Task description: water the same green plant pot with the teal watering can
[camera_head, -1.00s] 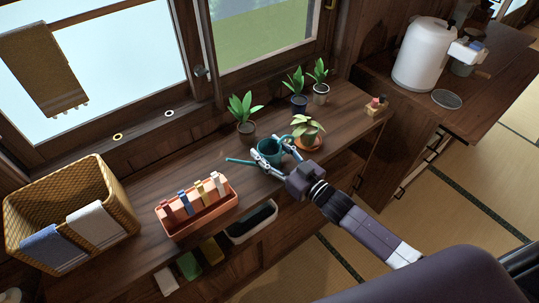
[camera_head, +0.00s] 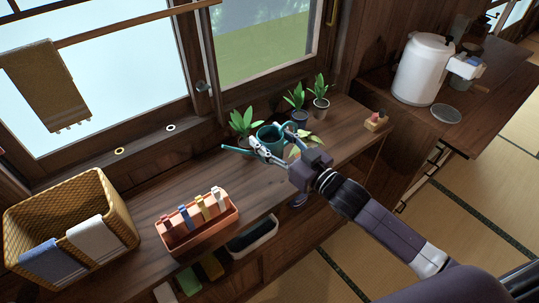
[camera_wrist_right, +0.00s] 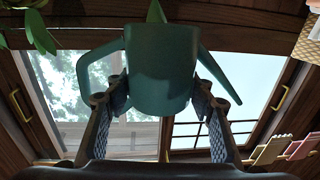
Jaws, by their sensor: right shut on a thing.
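The teal watering can (camera_head: 268,136) is held by my right gripper (camera_head: 274,144), whose fingers are shut on its sides. It is off the shelf top, its spout toward the left. In the wrist view the can (camera_wrist_right: 160,75) sits between both fingers. A pale-leaved plant (camera_head: 317,139) is largely hidden behind my gripper. A green plant (camera_head: 243,121) stands just left of and behind the can. Two more potted plants, one in a dark pot (camera_head: 300,117) and one in a greyish pot (camera_head: 319,103), stand behind to the right. My left gripper is not in view.
An orange tray (camera_head: 203,237) of coloured items and a wicker basket (camera_head: 117,205) with cloths stand left along the wooden shelf top (camera_head: 165,196). A small wooden block (camera_head: 376,124) sits right. A white canister (camera_head: 424,70) stands on the far right counter. Windows line the back.

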